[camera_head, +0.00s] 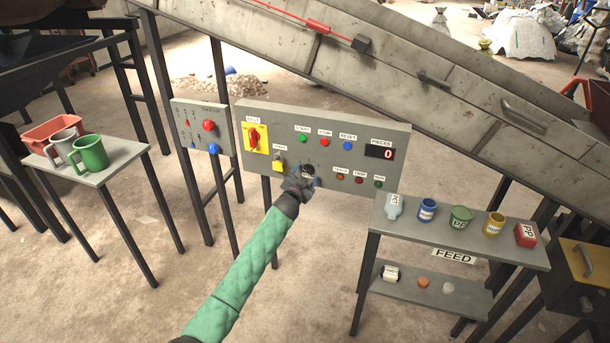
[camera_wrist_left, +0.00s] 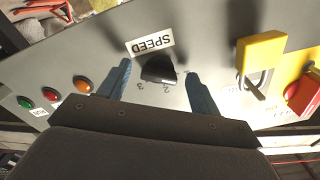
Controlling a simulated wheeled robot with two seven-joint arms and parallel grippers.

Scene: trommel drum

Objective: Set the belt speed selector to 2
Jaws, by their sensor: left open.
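The belt speed selector (camera_wrist_left: 158,71) is a black knob under an upside-down SPEED label (camera_wrist_left: 150,43) on the grey control panel (camera_head: 400,140). Small digits 2 and 3 show beside the knob in the left wrist view; I cannot tell for sure which one it points to. My left gripper (camera_wrist_left: 160,72) is open, with one blue-grey finger on each side of the knob; I cannot tell if they touch it. In the head view my left gripper (camera_head: 299,184) is at the panel's lower middle and largely hides the knob.
A FEED shelf (camera_head: 410,221) with containers stands right; a mug table (camera_head: 117,172) stands left.

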